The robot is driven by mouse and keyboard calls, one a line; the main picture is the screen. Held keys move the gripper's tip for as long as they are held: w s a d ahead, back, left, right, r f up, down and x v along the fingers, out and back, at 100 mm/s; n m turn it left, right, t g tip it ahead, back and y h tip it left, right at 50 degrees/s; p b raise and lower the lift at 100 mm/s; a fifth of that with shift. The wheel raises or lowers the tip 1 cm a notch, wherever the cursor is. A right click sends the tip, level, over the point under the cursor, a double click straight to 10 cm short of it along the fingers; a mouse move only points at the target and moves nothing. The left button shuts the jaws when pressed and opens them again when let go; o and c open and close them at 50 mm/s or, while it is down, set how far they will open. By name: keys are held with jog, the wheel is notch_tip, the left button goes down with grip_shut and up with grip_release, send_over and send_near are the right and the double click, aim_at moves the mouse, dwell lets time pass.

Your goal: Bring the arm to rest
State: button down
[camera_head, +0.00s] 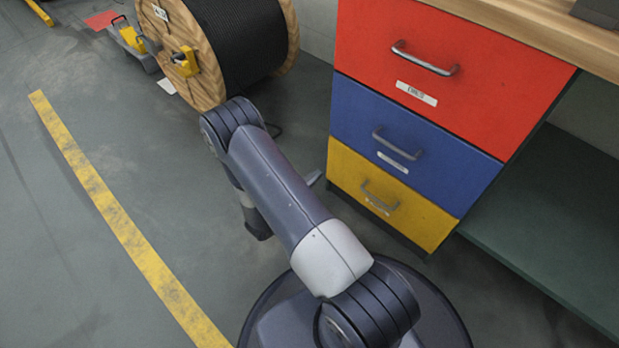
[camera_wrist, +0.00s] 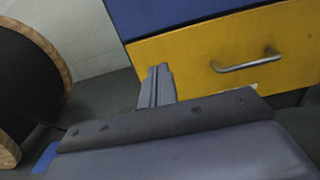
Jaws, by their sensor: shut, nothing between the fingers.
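My arm (camera_head: 285,195) is folded over my base in the head view, its elbow near the cable drum and its forearm mostly hidden beneath the upper link. In the wrist view my gripper (camera_wrist: 159,72) has its grey fingers together, with nothing held between them. The fingers appear in front of the left edge of the yellow drawer (camera_wrist: 205,50). I cannot tell the exact gap to it. In the head view a small grey tip shows beside the arm, left of the drawer cabinet; the rest of the gripper is hidden.
The cabinet has red (camera_head: 440,70), blue (camera_head: 400,140) and yellow drawers, all shut, under a wooden worktop (camera_head: 530,32). A wooden drum of black cable (camera_head: 240,38) stands beyond the elbow. Open floor with a yellow line (camera_head: 125,225) lies to the left.

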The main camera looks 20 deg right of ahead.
aim_at(346, 148)
jog(key=shift+v, duration=1)
jog(key=shift+d, duration=0.2)
jog(key=b+x, duration=0.3)
jog(key=x, duration=1)
jog(key=shift+w+d+r, duration=0.1)
jog(key=shift+w+d, duration=0.1)
jog(key=shift+d, duration=0.15)
jog(key=shift+r, duration=0.15)
